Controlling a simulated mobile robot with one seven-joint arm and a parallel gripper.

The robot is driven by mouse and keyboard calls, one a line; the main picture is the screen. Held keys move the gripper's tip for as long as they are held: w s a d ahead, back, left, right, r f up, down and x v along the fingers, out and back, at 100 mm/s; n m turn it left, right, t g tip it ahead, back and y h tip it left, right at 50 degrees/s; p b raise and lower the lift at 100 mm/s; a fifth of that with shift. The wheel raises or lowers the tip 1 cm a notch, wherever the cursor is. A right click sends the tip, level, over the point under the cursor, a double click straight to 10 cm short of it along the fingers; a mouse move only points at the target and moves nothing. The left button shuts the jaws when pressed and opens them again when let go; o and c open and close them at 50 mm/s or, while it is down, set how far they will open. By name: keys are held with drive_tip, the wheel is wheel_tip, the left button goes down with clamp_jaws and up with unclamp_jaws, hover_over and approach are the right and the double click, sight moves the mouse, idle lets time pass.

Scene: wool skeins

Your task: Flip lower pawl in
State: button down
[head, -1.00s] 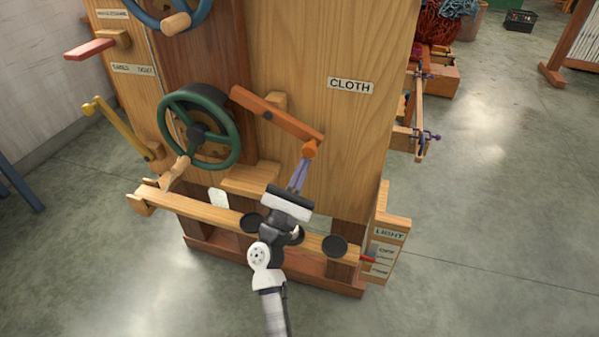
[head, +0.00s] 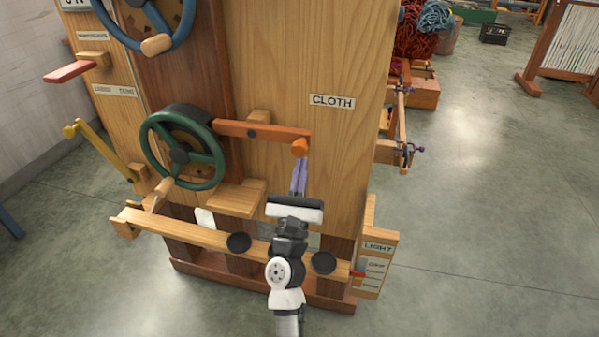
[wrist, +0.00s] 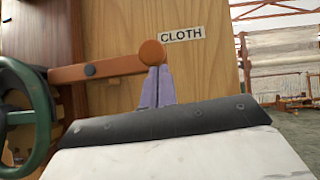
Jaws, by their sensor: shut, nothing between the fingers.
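The lower pawl (head: 275,133) is an orange bar on a dark pivot bolt, right of the green handwheel (head: 209,140). It lies near level in the head view, its left end at the wheel's right side. Whether that end touches the toothed part behind the rim is unclear. Its orange knob (head: 300,147) is at the right end. My gripper (head: 300,162) points up with its purple fingers together, tips just below the knob and seemingly against it. The wrist view shows the fingers (wrist: 159,72) under the knob (wrist: 152,52) with nothing visible between them.
A wooden rail (head: 190,231) with black discs crosses low in front. A LIGHT box (head: 377,264) stands at lower right. A CLOTH label (head: 332,101) sits above the pawl. Open floor (head: 480,220) lies right.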

drive_tip(key=shift+r, duration=0.4)
drive_tip(key=shift+s+f, duration=0.1)
drive_tip(key=b+v, duration=0.4)
drive_tip(key=v, duration=0.3)
drive_tip(key=shift+f, duration=0.4)
drive_tip(key=shift+a, duration=0.1)
